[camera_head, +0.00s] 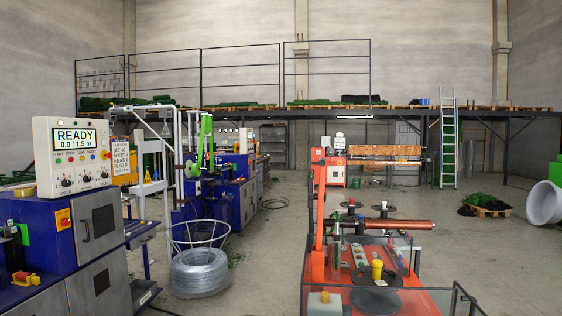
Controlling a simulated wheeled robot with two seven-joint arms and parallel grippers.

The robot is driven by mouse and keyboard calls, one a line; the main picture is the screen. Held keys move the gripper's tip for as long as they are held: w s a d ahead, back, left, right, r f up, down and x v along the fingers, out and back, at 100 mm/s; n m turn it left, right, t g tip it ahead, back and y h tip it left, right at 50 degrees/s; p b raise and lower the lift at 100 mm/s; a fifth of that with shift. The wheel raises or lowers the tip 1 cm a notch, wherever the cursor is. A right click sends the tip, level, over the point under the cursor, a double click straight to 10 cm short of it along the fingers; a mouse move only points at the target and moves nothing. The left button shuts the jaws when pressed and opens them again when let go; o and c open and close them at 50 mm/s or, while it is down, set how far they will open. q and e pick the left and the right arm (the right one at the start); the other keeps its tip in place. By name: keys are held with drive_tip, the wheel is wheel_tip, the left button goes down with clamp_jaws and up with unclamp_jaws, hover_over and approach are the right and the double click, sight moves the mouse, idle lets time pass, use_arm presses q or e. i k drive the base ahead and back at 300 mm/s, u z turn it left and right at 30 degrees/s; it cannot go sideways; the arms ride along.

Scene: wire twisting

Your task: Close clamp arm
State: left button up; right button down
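Neither of my grippers shows in the head view. No part is plainly marked as the clamp arm, so I cannot tell which part it is. A bright green upright arm (206,136) stands raised on the blue machine (233,193) left of the middle. An orange upright arm (319,190) rises from the orange machine (429,300) at the front right. A copper-coloured roller (392,224) extends sideways near that arm. Nothing of mine is seen touching either arm.
A control box (75,157) reading READY stands on a blue cabinet (37,245) at the left. A wire coil (200,272) sits on the floor beside it. A ladder (448,140) leans on the mezzanine. The floor between coil and orange machine is clear.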

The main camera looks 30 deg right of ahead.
sight(322, 194)
drive_tip(key=u, duration=0.3)
drive_tip(key=i, duration=1.7)
drive_tip(key=z, duration=1.3)
drive_tip(key=i, duration=0.95)
drive_tip(key=z, duration=0.95)
